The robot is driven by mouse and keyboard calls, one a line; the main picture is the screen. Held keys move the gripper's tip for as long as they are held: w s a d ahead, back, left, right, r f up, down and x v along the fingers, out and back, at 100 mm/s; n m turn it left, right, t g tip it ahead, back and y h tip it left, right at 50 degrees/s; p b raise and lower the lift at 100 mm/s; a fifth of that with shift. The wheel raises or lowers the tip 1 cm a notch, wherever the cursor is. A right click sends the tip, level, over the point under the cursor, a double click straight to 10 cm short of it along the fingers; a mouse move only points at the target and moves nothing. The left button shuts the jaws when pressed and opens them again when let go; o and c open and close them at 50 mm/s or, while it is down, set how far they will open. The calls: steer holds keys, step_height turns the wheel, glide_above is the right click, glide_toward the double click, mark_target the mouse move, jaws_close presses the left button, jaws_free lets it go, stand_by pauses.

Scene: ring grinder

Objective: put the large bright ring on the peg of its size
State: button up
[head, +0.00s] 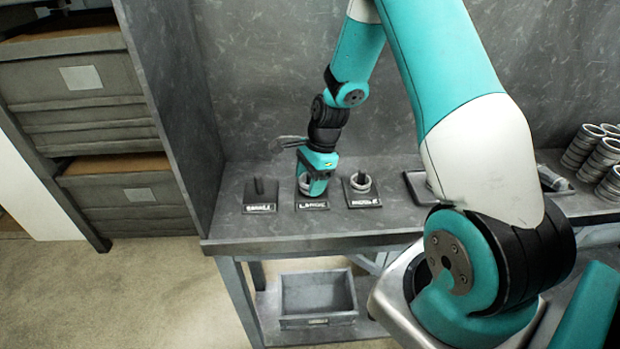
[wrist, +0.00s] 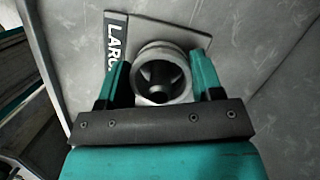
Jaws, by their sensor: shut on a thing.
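The large bright ring (wrist: 141,60) is between the two fingers of my gripper (wrist: 158,82) in the wrist view. My gripper (head: 316,187) is shut on it, pointing down over the large peg's plate (head: 313,206). The ring (head: 304,184) shows partly beside the fingers in the head view. The dark finned peg (wrist: 160,74) shows inside the ring, so the ring is around it. The plate (wrist: 184,33) lies under the ring; whether the ring touches it cannot be told. The label is partly covered in the wrist view.
The middle peg's plate (head: 362,200) to the right carries a ring (head: 359,182). Several stacked rings (head: 590,150) stand at the far right. A dark tray (head: 415,186) lies nearer. A grey bin (head: 317,297) sits below the bench.

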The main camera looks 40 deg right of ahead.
steer(key=shift+f, duration=0.3)
steer(key=o, duration=0.7)
steer(key=shift+o, duration=0.2)
steer(key=p+v, duration=0.9)
steer(key=v, duration=0.2)
steer(key=shift+a, duration=0.15)
